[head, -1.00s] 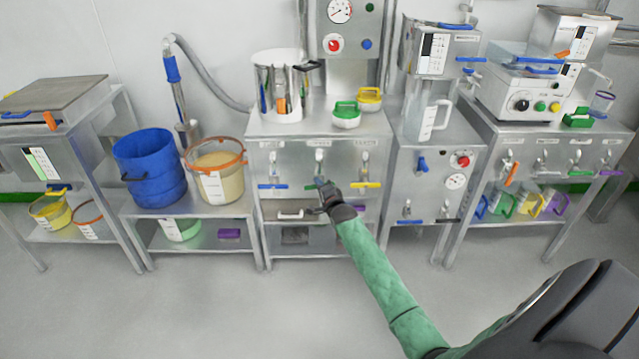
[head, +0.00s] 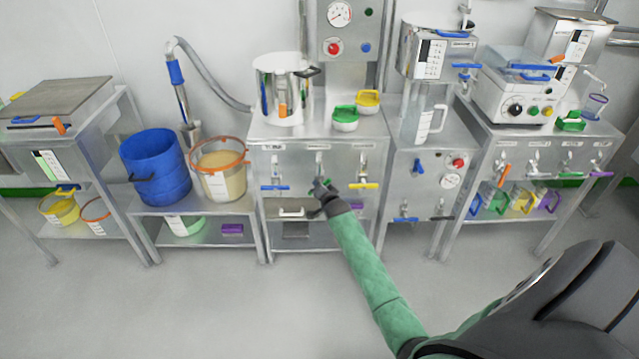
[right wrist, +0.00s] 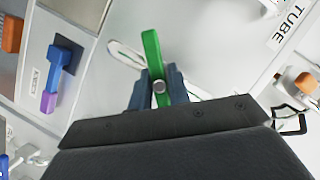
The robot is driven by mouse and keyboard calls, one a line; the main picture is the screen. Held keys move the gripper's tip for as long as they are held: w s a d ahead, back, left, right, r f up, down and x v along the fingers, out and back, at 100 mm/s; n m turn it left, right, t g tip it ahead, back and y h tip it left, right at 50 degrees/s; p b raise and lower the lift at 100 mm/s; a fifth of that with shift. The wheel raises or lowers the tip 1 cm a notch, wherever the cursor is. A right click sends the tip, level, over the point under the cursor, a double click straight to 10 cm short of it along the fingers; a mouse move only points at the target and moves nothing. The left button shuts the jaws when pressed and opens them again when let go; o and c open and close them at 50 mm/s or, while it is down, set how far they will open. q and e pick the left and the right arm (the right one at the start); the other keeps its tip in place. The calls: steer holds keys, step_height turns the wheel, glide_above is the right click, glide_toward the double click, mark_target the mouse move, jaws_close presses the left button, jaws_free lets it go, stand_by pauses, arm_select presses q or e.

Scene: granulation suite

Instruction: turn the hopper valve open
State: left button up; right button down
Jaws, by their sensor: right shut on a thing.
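A valve with a green lever handle (right wrist: 151,52) fills the middle of the right wrist view, with a round metal bolt at its lower part. My right gripper (right wrist: 156,88) is shut on this green handle, one dark finger on each side. In the head view my right gripper (head: 322,187) is at the middle valve on the front of the steel cabinet (head: 340,157), and hides most of its handle. I cannot read a label marking it as the hopper valve. My left gripper is out of view.
A blue-handled valve (head: 275,187) and a yellow-handled valve (head: 363,185) sit close on either side of the gripped one. A steel pot (head: 280,92) and green-lidded jar (head: 345,118) stand on the cabinet top. The floor in front (head: 230,310) is clear.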

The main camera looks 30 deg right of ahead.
steer(key=n+g+h+p, duration=0.1)
steer(key=n+p, duration=0.2)
steer(key=shift+a+g, duration=0.1)
steer(key=shift+g, duration=0.2)
steer(key=shift+n+h, duration=0.3)
steer(key=shift+f+n+g+h, duration=0.1)
steer(key=shift+n+g+h, duration=0.35)
steer(key=shift+n, duration=0.35)
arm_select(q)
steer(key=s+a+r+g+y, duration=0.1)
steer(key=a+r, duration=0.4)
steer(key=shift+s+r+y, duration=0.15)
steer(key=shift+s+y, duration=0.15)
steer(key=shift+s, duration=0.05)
arm_select(e)
steer(key=shift+n+g+h, duration=0.35)
steer(key=shift+n+h, duration=0.1)
steer(key=shift+n, duration=0.25)
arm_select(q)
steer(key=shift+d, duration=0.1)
arm_select(e)
steer(key=c, duration=1.3)
jaws_free()
steer(key=shift+s, duration=0.1)
